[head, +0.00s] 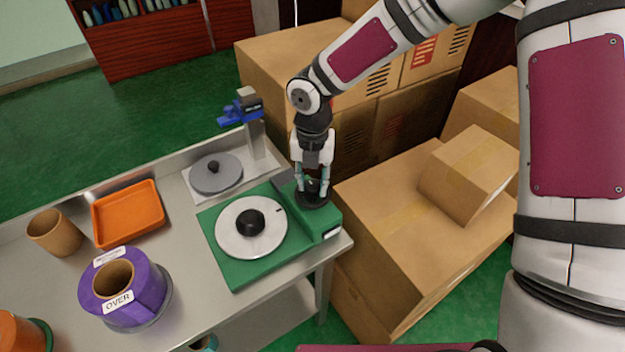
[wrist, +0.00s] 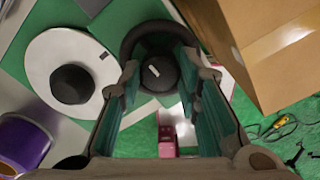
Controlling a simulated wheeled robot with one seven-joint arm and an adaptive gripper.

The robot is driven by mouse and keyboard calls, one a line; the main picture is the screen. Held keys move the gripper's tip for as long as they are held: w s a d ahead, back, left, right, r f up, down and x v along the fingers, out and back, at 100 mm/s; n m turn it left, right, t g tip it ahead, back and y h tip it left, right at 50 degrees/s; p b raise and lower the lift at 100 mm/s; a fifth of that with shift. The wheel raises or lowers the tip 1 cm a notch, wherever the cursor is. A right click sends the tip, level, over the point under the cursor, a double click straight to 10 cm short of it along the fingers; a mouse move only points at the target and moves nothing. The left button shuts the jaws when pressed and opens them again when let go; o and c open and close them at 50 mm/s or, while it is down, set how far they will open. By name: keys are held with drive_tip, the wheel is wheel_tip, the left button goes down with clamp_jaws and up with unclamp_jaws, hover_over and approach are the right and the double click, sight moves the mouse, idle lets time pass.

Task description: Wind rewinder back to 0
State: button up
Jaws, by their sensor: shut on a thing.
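The rewinder (head: 238,275) is a green machine at the right end of the metal table. Its white disc (head: 229,238) lies flat with a black hub (head: 250,222) in the middle and a small dark mark near the rim. A dark round knob or dial (head: 309,203) sits on its right rear part. My gripper (head: 312,190) points down over this part and is shut on the knob. In the wrist view a black knob (wrist: 158,76) with a white mark shows between my fingers, inside a dark ring (wrist: 129,41). A small display (head: 331,230) faces front, unreadable.
A grey disc stand with a blue-headed post (head: 256,140) is behind the rewinder. An orange tray (head: 128,212), a cardboard tube (head: 55,233) and a purple roll (head: 150,290) stand to the left. Cardboard boxes (head: 400,225) crowd the right side.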

sight(313, 184)
drive_tip(key=o, duration=1.1)
drive_tip(key=shift+o, duration=0.2)
wheel_tip(313, 184, up, 12)
